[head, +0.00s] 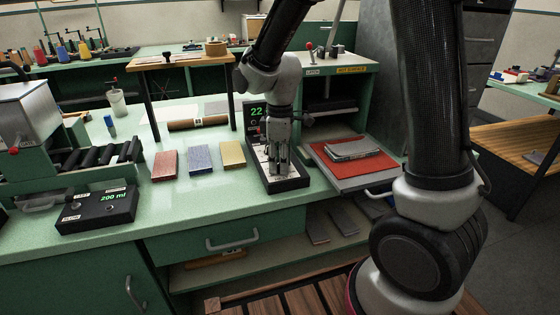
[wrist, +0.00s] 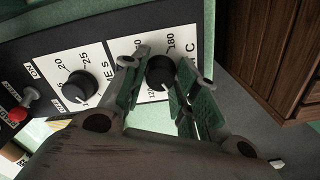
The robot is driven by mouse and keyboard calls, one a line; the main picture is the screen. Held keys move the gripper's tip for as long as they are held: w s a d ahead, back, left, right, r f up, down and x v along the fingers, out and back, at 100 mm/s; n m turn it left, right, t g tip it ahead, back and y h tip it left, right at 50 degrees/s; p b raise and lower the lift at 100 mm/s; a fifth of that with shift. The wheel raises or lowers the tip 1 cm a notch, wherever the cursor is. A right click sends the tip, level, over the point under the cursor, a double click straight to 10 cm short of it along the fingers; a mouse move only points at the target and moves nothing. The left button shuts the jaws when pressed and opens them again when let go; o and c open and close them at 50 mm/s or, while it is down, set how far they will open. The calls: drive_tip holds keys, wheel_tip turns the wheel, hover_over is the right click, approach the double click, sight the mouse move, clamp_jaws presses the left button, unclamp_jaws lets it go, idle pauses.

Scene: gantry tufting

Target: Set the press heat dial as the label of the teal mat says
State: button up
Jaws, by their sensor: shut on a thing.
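The press control box (head: 290,183) stands on the green bench, with a lit green display (head: 257,112) showing "22", perhaps partly hidden by my arm. In the head view my gripper (head: 278,165) points down over the box and hides its dials. In the wrist view the heat dial (wrist: 159,72) is a black knob on a white scale marked from about 120 to 180, with a C. My gripper (wrist: 165,70) has its fingers on either side of this knob, shut on it. I cannot make out a teal mat or its label.
Pink (head: 165,164), blue (head: 199,158) and yellow (head: 232,154) mats lie left of the box. A red platen (head: 330,170) bearing grey pieces is at right.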

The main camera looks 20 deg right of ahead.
drive_tip(key=m, duration=0.5)
drive_tip(key=shift+m, duration=0.4)
drive_tip(key=m, duration=0.4)
drive_tip(key=shift+m, duration=0.7)
drive_tip(key=o, duration=1)
drive_tip(key=shift+o, duration=0.2)
drive_tip(key=shift+r, duration=0.1)
wheel_tip(320, 180, up, 12)
